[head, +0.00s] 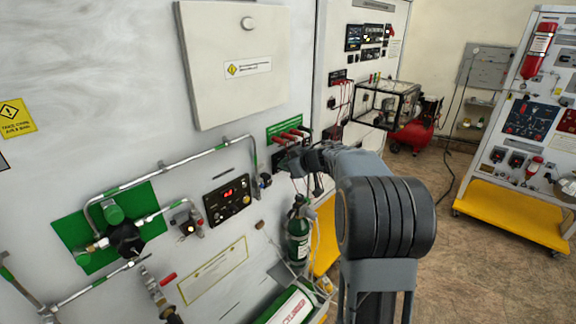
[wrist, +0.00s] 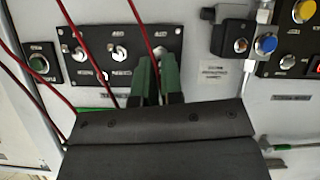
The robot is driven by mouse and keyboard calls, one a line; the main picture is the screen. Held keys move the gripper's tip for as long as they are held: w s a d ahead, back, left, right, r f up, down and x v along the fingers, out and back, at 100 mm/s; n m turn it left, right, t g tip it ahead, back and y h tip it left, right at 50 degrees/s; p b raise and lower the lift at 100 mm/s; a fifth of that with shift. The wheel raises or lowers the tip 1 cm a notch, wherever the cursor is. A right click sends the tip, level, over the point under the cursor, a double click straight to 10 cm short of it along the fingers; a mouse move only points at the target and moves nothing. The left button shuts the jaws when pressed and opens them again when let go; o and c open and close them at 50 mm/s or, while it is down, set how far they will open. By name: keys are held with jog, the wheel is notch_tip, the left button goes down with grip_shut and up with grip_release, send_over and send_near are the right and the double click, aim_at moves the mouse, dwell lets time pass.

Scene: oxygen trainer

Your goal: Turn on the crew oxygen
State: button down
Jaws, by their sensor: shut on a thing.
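My gripper (head: 290,158) reaches the dark switch panel on the trainer wall in the head view. In the wrist view, a black panel (wrist: 97,62) carries several silver toggle switches, two of them (wrist: 80,53) (wrist: 119,51) clear to the left. The green fingers of my gripper (wrist: 158,66) are close together at the rightmost toggle switch (wrist: 158,53), shut on it. Its lower part is hidden between the fingers. The small labels are too blurred to read, so I cannot tell which one names crew oxygen.
Red cords (wrist: 83,30) hang across the panel, one just above my fingers. A green oxygen cylinder (head: 298,235) stands below my arm.

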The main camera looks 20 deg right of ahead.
dwell(0.4)
jog(key=c, duration=1.3)
grip_release()
jog(key=shift+o, duration=0.2)
jog(key=shift+s, duration=0.1)
jog(key=b+v, duration=0.1)
jog(key=v, duration=1.2)
jog(key=shift+s+r, duration=0.2)
jog(key=shift+r, duration=0.05)
jog(key=shift+d, duration=0.15)
